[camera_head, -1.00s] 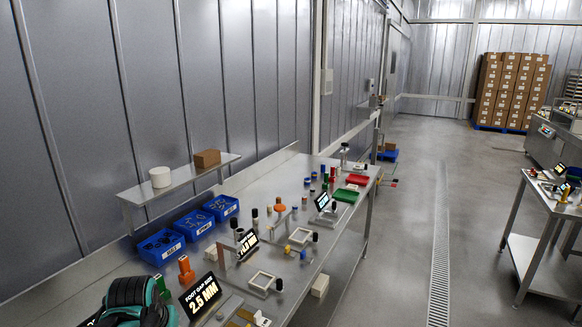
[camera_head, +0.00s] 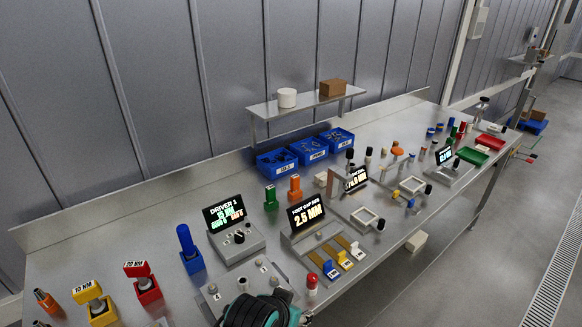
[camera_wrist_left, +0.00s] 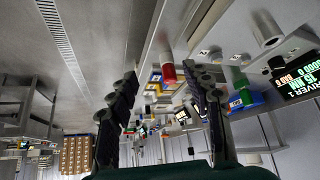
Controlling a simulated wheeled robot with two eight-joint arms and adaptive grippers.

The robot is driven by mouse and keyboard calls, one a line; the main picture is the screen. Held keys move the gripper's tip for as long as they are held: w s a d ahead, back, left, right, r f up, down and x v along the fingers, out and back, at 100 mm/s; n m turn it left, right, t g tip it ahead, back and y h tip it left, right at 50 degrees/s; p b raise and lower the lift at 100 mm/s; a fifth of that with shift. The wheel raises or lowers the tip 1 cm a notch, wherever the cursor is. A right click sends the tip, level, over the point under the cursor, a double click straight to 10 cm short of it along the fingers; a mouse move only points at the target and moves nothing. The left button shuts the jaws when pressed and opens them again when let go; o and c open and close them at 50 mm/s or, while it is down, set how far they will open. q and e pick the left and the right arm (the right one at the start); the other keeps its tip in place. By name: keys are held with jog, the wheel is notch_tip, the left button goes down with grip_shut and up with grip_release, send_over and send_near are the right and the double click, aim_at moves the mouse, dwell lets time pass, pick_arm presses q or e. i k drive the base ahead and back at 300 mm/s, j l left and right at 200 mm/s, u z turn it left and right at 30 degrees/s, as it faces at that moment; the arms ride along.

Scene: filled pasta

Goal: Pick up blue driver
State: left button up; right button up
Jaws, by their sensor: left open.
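The blue driver (camera_head: 186,241) stands upright in a blue holder (camera_head: 194,264) on the left part of the metal bench, left of the display reading DRIVER 1 (camera_head: 224,213). My left gripper shows as a black and teal shape (camera_head: 262,312) at the bottom edge of the head view, right of and nearer than the driver. In the left wrist view my left gripper (camera_wrist_left: 160,72) has its two dark fingers spread apart with nothing held between them. I cannot make out the blue driver in that view. My right gripper is not in view.
Yellow (camera_head: 98,306) and red (camera_head: 145,288) holders stand left of the driver. A foot gap display (camera_head: 306,212) and a red-capped post (camera_head: 311,283) are to the right. Blue bins (camera_head: 277,161) line the back. Bare bench lies behind the driver.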

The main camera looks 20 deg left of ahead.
aim_at(184, 236)
jog(key=u, duration=1.75)
